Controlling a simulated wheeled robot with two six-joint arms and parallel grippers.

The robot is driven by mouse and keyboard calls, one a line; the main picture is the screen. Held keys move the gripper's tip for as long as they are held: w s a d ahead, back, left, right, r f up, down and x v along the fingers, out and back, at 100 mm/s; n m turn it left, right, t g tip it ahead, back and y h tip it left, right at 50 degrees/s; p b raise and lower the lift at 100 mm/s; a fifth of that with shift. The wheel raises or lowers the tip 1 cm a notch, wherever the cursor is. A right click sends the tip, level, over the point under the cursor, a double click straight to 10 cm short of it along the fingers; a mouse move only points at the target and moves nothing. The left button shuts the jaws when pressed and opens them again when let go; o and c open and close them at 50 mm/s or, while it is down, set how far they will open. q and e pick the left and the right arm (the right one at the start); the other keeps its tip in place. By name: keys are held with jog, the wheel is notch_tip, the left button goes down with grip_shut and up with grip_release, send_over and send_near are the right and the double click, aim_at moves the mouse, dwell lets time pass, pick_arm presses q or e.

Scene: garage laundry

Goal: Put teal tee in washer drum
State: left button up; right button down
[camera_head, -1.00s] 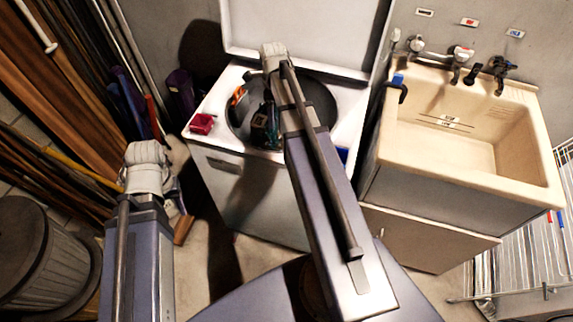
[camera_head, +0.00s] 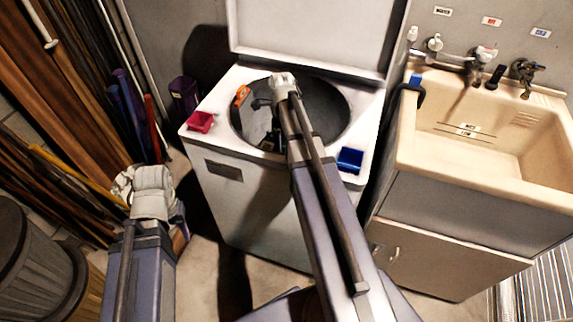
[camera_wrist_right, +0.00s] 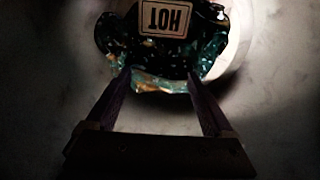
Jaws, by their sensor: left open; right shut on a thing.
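The teal tee (camera_wrist_right: 165,62) is a dark teal, spotted bundle at the fingertips of my right gripper (camera_wrist_right: 158,78) in the right wrist view. A white tag reading HOT shows upside down over it. My right gripper is shut on the tee. In the head view my right gripper (camera_head: 266,108) is over the open washer drum (camera_head: 325,105), and my arm hides part of the opening. The tee is hard to make out there. My left gripper (camera_head: 146,186) is open and empty, held left of the washer; its fingertips are hard to see.
The washer lid (camera_head: 310,35) stands up behind the drum. An orange item (camera_head: 241,95) lies at the drum's left edge. A red tray (camera_head: 201,121) and a blue tray (camera_head: 350,160) sit on the washer top. A beige sink (camera_head: 480,130) stands at right, a bin (camera_head: 40,255) at left.

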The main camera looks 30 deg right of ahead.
jog(key=shift+f+b, duration=3.95)
jog(key=shift+f, duration=0.45)
jog(key=shift+f, duration=0.1)
jog(key=shift+f+b, duration=0.55)
jog(key=shift+b, duration=0.1)
grip_release()
jog(key=shift+r, duration=0.1)
notch_tip(320, 180, up, 13)
jog(key=p, duration=1.3)
